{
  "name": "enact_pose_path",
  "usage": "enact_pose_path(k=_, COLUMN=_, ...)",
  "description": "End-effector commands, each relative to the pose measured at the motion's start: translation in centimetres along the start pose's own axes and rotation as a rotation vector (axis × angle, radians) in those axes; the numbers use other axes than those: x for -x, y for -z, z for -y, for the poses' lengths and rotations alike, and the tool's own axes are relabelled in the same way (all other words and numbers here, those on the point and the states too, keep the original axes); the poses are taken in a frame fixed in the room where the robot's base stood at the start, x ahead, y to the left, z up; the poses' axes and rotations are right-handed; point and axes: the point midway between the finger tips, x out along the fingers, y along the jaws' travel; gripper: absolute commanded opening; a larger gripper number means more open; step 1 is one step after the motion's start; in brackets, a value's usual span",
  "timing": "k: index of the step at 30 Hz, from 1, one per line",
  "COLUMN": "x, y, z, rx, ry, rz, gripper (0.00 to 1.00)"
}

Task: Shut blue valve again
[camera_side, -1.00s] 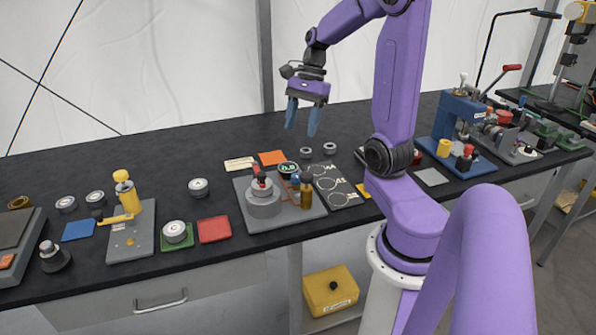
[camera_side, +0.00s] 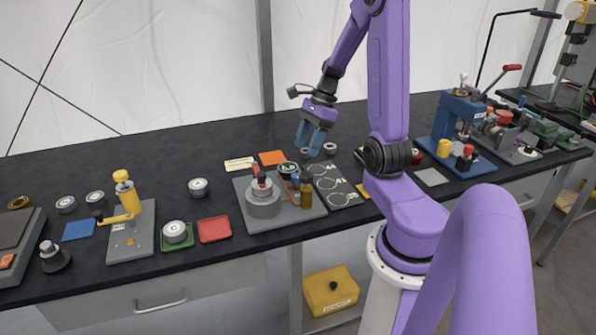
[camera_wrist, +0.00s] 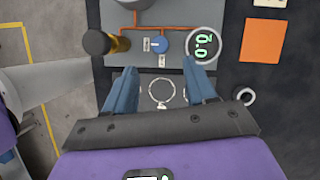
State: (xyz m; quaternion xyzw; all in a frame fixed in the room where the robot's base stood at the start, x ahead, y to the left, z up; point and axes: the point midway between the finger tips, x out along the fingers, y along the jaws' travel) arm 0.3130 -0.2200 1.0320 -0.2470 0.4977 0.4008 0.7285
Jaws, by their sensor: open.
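The blue valve is a small round knob (camera_wrist: 161,45) on a grey plate (camera_wrist: 185,18), joined to copper-coloured piping. In the side view the valve is small, on the grey base plate (camera_side: 280,219) between the grey cylinder and the brass bottle. My gripper (camera_side: 310,150) is open and empty, tilted, above the back right of that plate. In the wrist view my fingers (camera_wrist: 163,68) are spread, with the valve ahead of their tips and between their lines. They appear apart from it.
A round gauge with green digits (camera_wrist: 203,44) is close right of the valve. A brass bottle with a dark cap (camera_wrist: 104,43) is close left. An orange square (camera_side: 272,158) lies behind.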

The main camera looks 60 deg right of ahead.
Motion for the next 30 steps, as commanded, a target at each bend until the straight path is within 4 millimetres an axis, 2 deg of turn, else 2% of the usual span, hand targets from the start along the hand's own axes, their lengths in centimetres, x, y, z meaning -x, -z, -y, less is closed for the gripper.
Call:
enact_pose_path(k=6, x=-4.2, y=-0.1, z=-0.1, rx=0.001, ry=-0.007, rz=0.002, gripper=0.56)
enact_pose_path(k=15, x=-7.9, y=-0.1, z=0.0, rx=0.000, ry=-0.003, rz=0.002, gripper=0.56)
enact_pose_path(k=21, x=-8.8, y=0.0, z=0.0, rx=0.001, ry=-0.001, rz=-0.001, gripper=0.56)
enact_pose_path(k=29, x=-8.8, y=0.0, z=0.0, rx=0.002, ry=0.000, rz=-0.001, gripper=0.56)
enact_pose_path(k=30, x=-8.8, y=0.0, z=0.0, rx=0.002, ry=0.000, rz=-0.001, gripper=0.46)
